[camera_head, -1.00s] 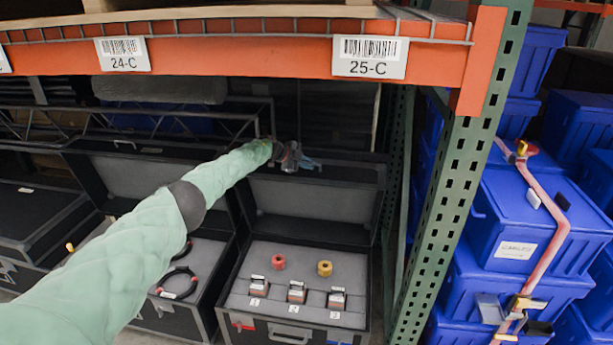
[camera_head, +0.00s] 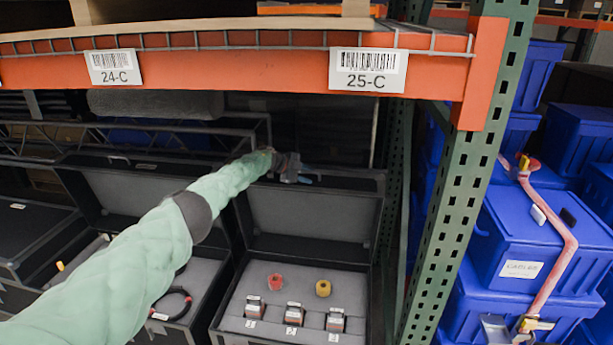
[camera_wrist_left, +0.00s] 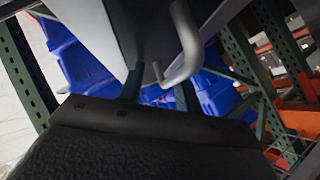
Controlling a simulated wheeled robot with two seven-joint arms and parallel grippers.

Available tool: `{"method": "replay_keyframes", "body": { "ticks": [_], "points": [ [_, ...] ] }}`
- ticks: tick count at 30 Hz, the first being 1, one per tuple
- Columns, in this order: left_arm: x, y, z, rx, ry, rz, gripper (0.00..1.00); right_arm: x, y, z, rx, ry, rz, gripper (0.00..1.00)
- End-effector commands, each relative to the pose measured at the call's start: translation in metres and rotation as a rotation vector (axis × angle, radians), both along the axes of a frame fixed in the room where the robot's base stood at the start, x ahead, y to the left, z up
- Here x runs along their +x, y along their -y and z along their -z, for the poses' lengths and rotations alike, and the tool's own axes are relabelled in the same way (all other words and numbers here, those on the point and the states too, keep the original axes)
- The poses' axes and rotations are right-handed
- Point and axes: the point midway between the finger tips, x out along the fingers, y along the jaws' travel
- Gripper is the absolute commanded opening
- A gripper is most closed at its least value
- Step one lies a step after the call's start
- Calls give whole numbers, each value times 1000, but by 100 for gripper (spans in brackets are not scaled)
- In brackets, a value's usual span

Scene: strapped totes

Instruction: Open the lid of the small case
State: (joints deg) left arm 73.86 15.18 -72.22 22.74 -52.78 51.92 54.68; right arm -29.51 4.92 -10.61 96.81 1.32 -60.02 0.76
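The case under label 25-C (camera_head: 228,308) stands with its lid (camera_head: 312,225) raised and leaning back. Its grey foam holds a red ring (camera_head: 275,282), a yellow ring (camera_head: 323,288) and three small blocks numbered 1 to 3. My left gripper (camera_head: 300,177) is at the lid's top edge, near its left half; contact is unclear. In the left wrist view the two fingers (camera_wrist_left: 160,92) stand apart, with a grey panel and a bent metal bar beyond them. I see nothing held between them. My right gripper is in neither view.
An orange shelf beam (camera_head: 230,68) crosses above my left arm. A green perforated upright (camera_head: 455,200) stands right of the case, with strapped blue totes (camera_head: 520,235) beyond. Another open case (camera_head: 200,275) stands at left, partly hidden by my arm.

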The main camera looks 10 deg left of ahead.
Motion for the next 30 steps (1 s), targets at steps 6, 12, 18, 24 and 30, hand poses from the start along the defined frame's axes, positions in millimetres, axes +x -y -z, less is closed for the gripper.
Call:
{"method": "replay_keyframes", "body": {
  "ticks": [6,12,18,24,30],
  "points": [
    [0,0,0,0,-1,1,33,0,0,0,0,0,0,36],
    [-2,-5,-3,1,0,1,33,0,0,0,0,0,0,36],
    [-9,-17,-11,3,0,2,33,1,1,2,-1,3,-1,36],
    [-19,-33,-22,1,1,0,33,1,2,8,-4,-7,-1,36],
    [-28,-47,-34,1,1,1,33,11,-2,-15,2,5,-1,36]
  ]
}}
